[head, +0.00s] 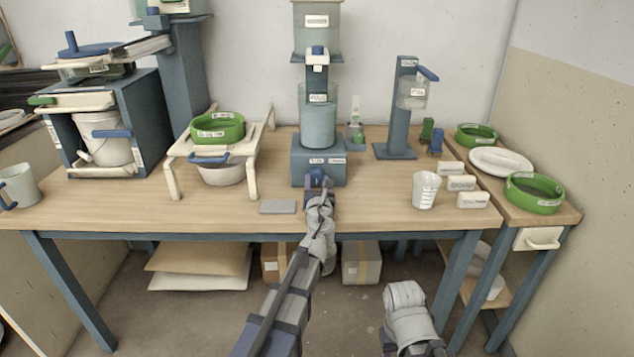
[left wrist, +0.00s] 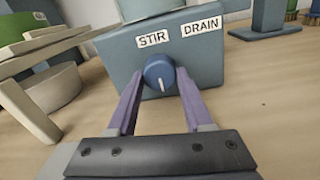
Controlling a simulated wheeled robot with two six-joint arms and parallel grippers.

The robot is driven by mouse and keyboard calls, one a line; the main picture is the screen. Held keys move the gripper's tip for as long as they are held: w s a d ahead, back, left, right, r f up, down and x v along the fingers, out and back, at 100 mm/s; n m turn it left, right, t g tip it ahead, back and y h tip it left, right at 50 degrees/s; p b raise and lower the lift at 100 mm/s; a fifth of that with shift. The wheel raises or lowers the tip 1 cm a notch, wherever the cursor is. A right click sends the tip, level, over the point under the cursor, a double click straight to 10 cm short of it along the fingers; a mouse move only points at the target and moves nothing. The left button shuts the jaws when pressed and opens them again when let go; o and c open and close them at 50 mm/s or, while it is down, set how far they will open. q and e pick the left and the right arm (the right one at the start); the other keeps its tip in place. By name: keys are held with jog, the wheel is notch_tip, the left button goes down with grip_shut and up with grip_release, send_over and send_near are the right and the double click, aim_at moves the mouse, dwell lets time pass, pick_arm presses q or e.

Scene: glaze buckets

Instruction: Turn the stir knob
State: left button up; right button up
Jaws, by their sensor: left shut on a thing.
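The stir knob (left wrist: 159,73) is a round blue knob with a white mark pointing down, on the front of a blue-grey base box under the STIR label (left wrist: 152,40). My left gripper (left wrist: 158,84) has its two fingers on either side of the knob and is shut on it. In the head view the left gripper (head: 319,190) reaches the front of the base box (head: 319,161), and the knob is mostly covered there. A clear vessel (head: 318,124) with blue-grey contents stands on the box. My right gripper is not clearly in view.
A cream rack (head: 172,180) with a green sieve (head: 218,128) stands left of the box. A grey flat block (head: 278,207) lies near the front edge. A white measuring cup (head: 425,191) and a blue stand (head: 398,125) are to the right. The table between is clear.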

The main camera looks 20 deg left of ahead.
pick_arm(q)
grip_shut()
jog(key=shift+n, duration=0.3)
jog(key=n, duration=1.1)
jog(key=shift+r+n+p, duration=0.1)
jog(key=shift+n+p, duration=0.2)
jog(key=shift+p, duration=0.05)
jog(key=n, duration=0.3)
jog(key=shift+n+h, duration=0.3)
jog(key=n, duration=0.3)
jog(key=shift+n, duration=0.3)
jog(key=n, duration=0.5)
jog(key=shift+n, duration=0.4)
